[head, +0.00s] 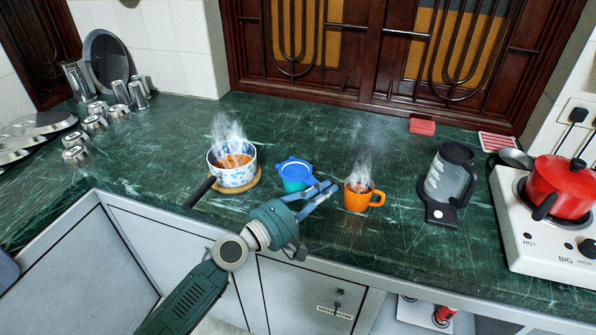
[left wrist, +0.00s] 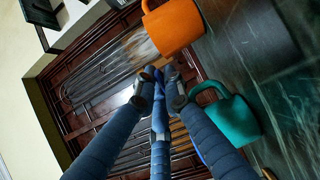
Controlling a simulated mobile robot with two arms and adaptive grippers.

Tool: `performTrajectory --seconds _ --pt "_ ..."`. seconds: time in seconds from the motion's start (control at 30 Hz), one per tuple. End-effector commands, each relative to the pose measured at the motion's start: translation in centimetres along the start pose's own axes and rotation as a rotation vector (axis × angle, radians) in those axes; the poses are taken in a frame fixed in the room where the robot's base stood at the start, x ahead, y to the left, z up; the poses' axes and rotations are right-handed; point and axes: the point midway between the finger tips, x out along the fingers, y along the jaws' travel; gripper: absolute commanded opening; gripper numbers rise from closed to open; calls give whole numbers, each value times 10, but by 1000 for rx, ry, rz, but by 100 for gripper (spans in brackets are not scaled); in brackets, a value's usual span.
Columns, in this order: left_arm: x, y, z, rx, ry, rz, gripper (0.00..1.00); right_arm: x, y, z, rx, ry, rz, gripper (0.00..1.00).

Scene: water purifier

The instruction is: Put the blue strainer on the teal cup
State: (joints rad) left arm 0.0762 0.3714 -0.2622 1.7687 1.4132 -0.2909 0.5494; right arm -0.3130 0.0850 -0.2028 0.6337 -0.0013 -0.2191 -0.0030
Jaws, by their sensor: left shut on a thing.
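The teal cup (head: 294,185) stands on the green counter between the steaming pot and the orange mug. The blue strainer (head: 294,168) is at the cup's mouth and covers its top; whether it rests fully on the rim cannot be told. My left gripper (head: 325,190) is just right of the cup, its fingers closed on the strainer's handle side, with the grip itself largely hidden. In the left wrist view the fingers of my left gripper (left wrist: 162,78) come together, with the teal cup (left wrist: 228,120) close on the right. My right gripper is not in view.
A steaming orange mug (head: 358,195) stands close to the right of my left gripper. A patterned pot (head: 232,176) with steam sits left of the cup, its dark handle pointing forward. A coffee maker (head: 447,185) and stove (head: 530,225) are further right. The counter behind the cup is clear.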

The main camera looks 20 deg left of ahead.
Motion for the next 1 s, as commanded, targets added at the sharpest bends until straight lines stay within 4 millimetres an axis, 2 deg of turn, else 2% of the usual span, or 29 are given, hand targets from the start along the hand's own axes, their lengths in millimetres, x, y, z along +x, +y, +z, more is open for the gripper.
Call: performTrajectory --seconds 0.17,0.2,0.3,0.5,0.53,0.6,0.63,1.0 --pt "0 -3 0 -1 0 -1 0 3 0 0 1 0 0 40" --pt "0 -4 0 -1 0 -2 11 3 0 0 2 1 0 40" --pt "0 -4 0 -1 0 -2 31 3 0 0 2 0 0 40" --pt "0 -3 0 -1 0 -1 31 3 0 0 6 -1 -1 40" --pt "0 -4 0 -1 0 -2 33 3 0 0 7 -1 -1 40" --pt "0 -3 0 -1 0 -1 47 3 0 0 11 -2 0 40" --pt "0 -3 0 -1 0 -1 50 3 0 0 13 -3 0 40" --pt "0 1 0 -1 0 -1 50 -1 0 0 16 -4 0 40"
